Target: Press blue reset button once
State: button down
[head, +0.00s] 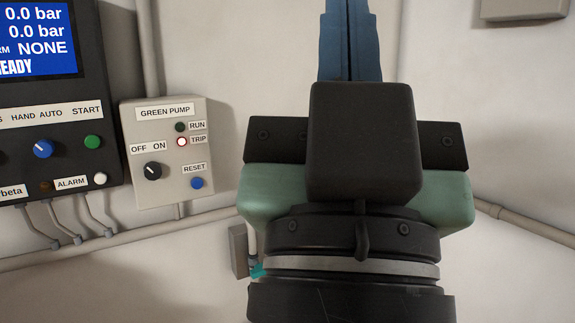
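The blue reset button (197,183) is at the lower right of the grey GREEN PUMP box (168,151), under a RESET label. On the same box are a dark RUN lamp (180,127), a TRIP lamp (181,142) with a bright centre and red rim, and a black OFF/ON knob (153,171). My gripper (348,8) points up the picture, well to the right of the box and apart from it. Its two blue fingers lie side by side with only a thin dark line between them, with nothing seen held. The fingertips reach the top edge of the picture.
A black control panel (110,150) at the left has a blue screen (38,40), a blue HAND/AUTO knob (43,149), a green START button (92,142) and a white button (100,179). A pipe (120,240) runs below. The wall between box and gripper is clear.

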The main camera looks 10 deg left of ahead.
aim_at(196, 183)
jog(key=i+j, duration=0.2)
jog(key=i, duration=0.25)
jog(key=i+j+u, duration=0.1)
jog(key=i, duration=0.4)
